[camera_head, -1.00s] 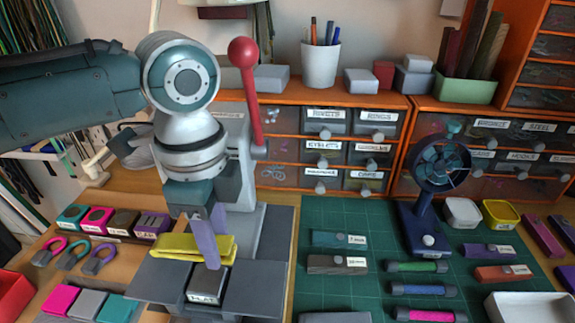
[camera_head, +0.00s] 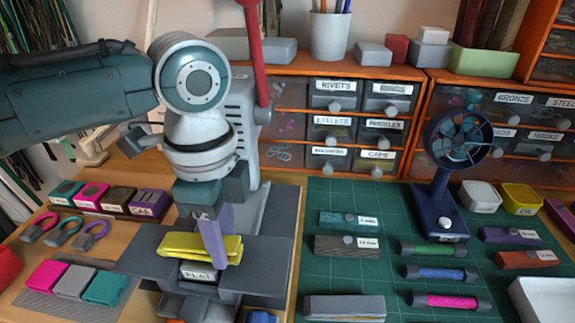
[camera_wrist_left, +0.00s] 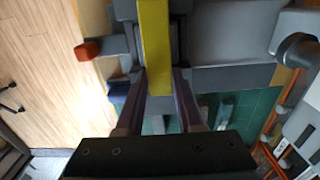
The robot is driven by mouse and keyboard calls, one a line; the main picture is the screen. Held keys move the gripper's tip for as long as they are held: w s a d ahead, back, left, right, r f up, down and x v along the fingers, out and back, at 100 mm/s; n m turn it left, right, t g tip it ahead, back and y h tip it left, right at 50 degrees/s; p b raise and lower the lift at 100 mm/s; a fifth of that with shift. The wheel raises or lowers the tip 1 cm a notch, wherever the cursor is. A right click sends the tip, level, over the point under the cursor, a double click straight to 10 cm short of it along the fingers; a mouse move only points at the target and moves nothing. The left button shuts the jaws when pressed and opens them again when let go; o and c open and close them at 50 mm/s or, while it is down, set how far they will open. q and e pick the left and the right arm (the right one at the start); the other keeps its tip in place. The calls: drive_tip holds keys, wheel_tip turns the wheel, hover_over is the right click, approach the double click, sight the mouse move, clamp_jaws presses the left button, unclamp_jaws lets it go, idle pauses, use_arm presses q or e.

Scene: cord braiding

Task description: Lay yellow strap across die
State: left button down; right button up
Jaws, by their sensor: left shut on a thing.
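The yellow strap (camera_head: 185,246) is a folded flat band lying over the top of the die block labelled FLAT (camera_head: 198,272) on the grey press. My left gripper (camera_head: 214,250) reaches down from above with its purple fingers shut on the strap near its right part. In the left wrist view, the yellow strap (camera_wrist_left: 155,50) runs lengthwise between the two fingers (camera_wrist_left: 160,95). I cannot tell whether the strap rests fully on the die. My right gripper is not in view.
Coloured blocks (camera_head: 73,283) and clips (camera_head: 68,230) lie to the left. A green mat (camera_head: 350,278) with spools and a small blue fan (camera_head: 445,190) is on the right, before orange drawers.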

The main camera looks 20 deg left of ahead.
use_arm(q)
drive_tip(key=shift+p, duration=0.4)
drive_tip(key=shift+f, duration=0.25)
idle(0.8)
drive_tip(key=shift+c, duration=2.3)
unclamp_jaws()
drive_tip(key=shift+r, duration=0.1)
